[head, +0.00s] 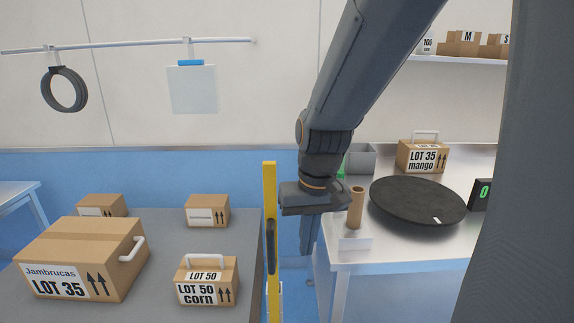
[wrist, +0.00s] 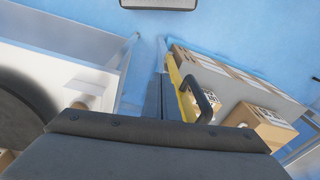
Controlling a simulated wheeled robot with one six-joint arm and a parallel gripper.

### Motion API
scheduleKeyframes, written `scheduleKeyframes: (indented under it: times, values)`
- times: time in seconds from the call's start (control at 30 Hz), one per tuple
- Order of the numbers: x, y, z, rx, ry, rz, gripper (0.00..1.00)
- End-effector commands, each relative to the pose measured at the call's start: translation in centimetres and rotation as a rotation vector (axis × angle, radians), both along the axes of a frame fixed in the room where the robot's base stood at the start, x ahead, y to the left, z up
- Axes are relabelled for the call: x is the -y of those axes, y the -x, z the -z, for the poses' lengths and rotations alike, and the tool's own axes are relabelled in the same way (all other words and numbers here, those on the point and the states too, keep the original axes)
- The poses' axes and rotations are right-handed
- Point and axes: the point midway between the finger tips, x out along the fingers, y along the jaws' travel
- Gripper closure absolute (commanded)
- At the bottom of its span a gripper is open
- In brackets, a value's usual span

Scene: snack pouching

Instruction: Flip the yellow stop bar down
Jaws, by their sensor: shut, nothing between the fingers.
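The yellow stop bar (head: 270,225) stands upright at the right end of the grey conveyor surface in the head view, with a dark handle (head: 271,246) on it. In the wrist view the yellow bar (wrist: 178,82) and its black handle (wrist: 206,103) show just right of my fingers. My gripper (head: 308,238) points down, just right of the bar in the head view. Its fingers (wrist: 160,97) are shut with nothing between them. I cannot tell whether they touch the bar.
Boxes marked LOT 35 (head: 85,258) and LOT 50 corn (head: 207,280) rest on the grey surface (head: 165,240). The white table (head: 400,246) at right holds a black turntable (head: 417,199), a brown tube (head: 356,208) and a mango box (head: 422,156). A gap separates the table from the grey surface.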

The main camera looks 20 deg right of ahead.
Motion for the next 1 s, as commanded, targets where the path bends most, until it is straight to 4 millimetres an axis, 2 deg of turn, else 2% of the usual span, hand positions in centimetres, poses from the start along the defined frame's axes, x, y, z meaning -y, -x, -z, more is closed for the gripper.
scheduleKeyframes:
  times: [0.03, 0.1, 0.17, 0.2, 0.3, 0.43, 0.5, 0.6, 1.0]
  values:
    - [1.2, -1.9, -2.4, 0.004, -0.027, 0.049, 1.00]
    - [2.3, -3.5, -6.1, -0.005, -0.079, 0.104, 1.00]
    - [3.2, -4.5, -9.5, -0.012, -0.127, 0.139, 1.00]
    - [3.8, -4.9, -11.9, -0.013, -0.159, 0.157, 1.00]
    - [4.7, -5.3, -17.4, -0.015, -0.236, 0.183, 1.00]
    - [5.3, -4.8, -22.6, -0.013, -0.304, 0.187, 1.00]
    - [5.4, -4.5, -24.3, -0.013, -0.326, 0.184, 1.00]
    - [5.4, -4.3, -25.4, -0.014, -0.339, 0.179, 1.00]
    - [5.2, -4.2, -25.1, -0.018, -0.341, 0.179, 1.00]
